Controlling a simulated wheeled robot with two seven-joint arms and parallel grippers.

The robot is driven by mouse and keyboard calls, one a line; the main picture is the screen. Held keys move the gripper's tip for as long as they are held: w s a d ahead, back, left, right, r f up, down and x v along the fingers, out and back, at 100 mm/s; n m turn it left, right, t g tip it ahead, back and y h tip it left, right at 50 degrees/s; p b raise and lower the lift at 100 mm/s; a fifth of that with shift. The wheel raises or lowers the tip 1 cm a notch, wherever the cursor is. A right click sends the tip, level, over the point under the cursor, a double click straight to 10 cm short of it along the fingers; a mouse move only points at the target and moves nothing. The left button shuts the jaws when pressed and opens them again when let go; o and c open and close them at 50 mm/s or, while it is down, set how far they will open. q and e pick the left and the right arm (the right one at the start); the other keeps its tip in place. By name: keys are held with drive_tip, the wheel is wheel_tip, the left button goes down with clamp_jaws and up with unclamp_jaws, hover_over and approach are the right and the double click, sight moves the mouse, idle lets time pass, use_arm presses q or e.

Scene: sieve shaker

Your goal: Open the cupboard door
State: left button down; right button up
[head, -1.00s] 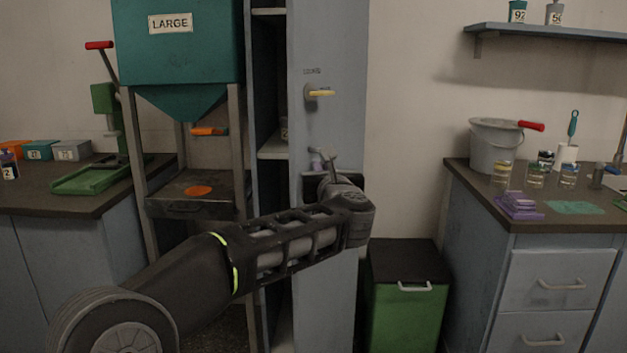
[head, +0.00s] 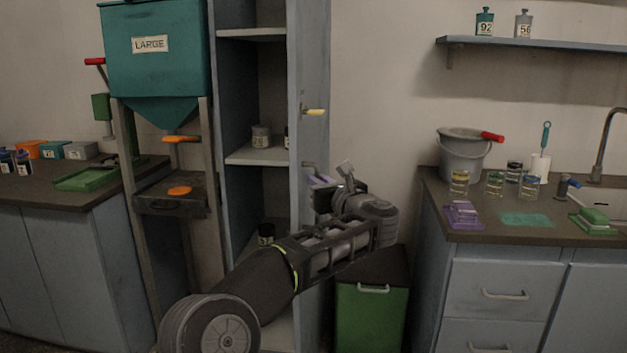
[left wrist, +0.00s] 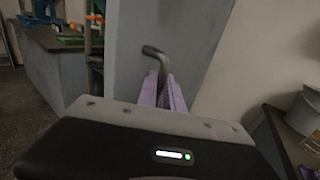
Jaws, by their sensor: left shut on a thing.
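The tall grey-blue cupboard (head: 256,100) stands open in the middle of the head view, and its shelves show. Its door (head: 309,60) is swung out, seen nearly edge-on at the right of the opening. In the left wrist view the purple fingers (left wrist: 163,92) are shut on the dark bent handle (left wrist: 156,54) on the door's face (left wrist: 190,35). My right gripper is not in view.
A green bin (head: 370,318) with a dark lid stands right of the door, behind my left arm. The right counter (head: 470,236) holds a bucket, jars and a sink. A teal hopper marked LARGE (head: 150,75) stands left of the cupboard. Jars stand on the cupboard shelves.

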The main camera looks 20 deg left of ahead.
use_arm(q)
drive_tip(key=shift+a+r, duration=0.2)
drive_tip(key=shift+r, duration=0.05)
drive_tip(key=c, duration=1.9)
unclamp_jaws()
drive_tip(key=shift+o, duration=0.7)
drive_tip(key=shift+f, duration=0.15)
drive_tip(key=shift+d, duration=0.15)
drive_tip(key=v, duration=0.7)
drive_tip(key=shift+s+d, duration=0.2)
